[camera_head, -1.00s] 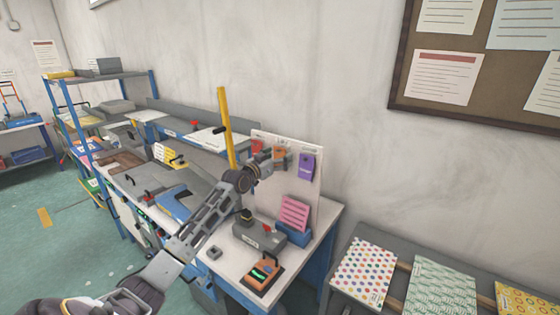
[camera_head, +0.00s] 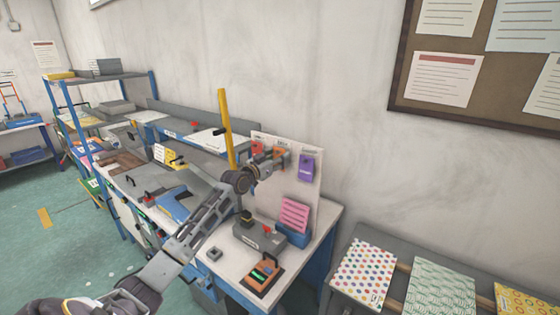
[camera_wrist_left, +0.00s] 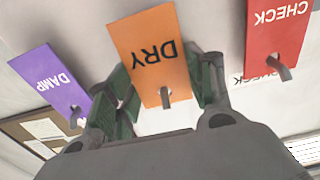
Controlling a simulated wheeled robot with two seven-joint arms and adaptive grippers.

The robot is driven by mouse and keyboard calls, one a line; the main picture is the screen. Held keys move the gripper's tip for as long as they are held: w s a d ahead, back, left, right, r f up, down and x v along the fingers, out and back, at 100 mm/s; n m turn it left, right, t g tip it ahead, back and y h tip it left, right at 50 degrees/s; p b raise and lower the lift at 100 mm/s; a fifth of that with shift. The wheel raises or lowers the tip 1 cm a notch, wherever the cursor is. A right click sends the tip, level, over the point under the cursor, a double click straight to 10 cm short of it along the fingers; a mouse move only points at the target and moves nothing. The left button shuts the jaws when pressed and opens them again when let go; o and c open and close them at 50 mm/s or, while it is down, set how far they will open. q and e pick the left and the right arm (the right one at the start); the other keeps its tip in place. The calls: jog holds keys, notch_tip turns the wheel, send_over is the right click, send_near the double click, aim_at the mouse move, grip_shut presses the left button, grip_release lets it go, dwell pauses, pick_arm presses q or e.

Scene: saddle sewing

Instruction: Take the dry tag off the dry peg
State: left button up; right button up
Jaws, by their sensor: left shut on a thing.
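The orange dry tag (camera_wrist_left: 152,50) hangs on the white board between the fingers of my left gripper (camera_wrist_left: 163,82), which is shut on it. In the left wrist view its lettering is upside down and the grey dry peg (camera_wrist_left: 165,97) shows at its hole, so the tag is on the peg. In the head view my left gripper (camera_head: 274,160) reaches the board from the left and partly covers the dry tag (camera_head: 281,151). My right gripper is not in view.
The purple damp tag (camera_wrist_left: 50,82) and red check tag (camera_wrist_left: 277,40) hang close on either side. Below the board, pink cards (camera_head: 294,214) stand in a blue holder on the bench, near a grey device (camera_head: 260,236) and an orange meter (camera_head: 263,275). A yellow post (camera_head: 226,125) stands behind my arm.

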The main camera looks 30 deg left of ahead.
pick_arm(q)
jog(key=shift+s+r+p, duration=0.25)
jog(key=shift+s+p, duration=0.15)
jog(key=shift+s, duration=0.3)
dwell(0.7)
jog(key=shift+s+a+r, duration=0.1)
jog(key=shift+s, duration=0.2)
jog(key=shift+s+p, duration=0.3)
jog(key=shift+s, duration=0.1)
jog(key=shift+s, duration=0.2)
jog(key=shift+s+a+r+p, duration=0.1)
jog(key=shift+s+a+p, duration=0.05)
jog(key=shift+s, duration=1.3)
jog(key=shift+s+a+r+p, duration=0.1)
jog(key=shift+s+p, duration=0.05)
jog(key=shift+s, duration=1.25)
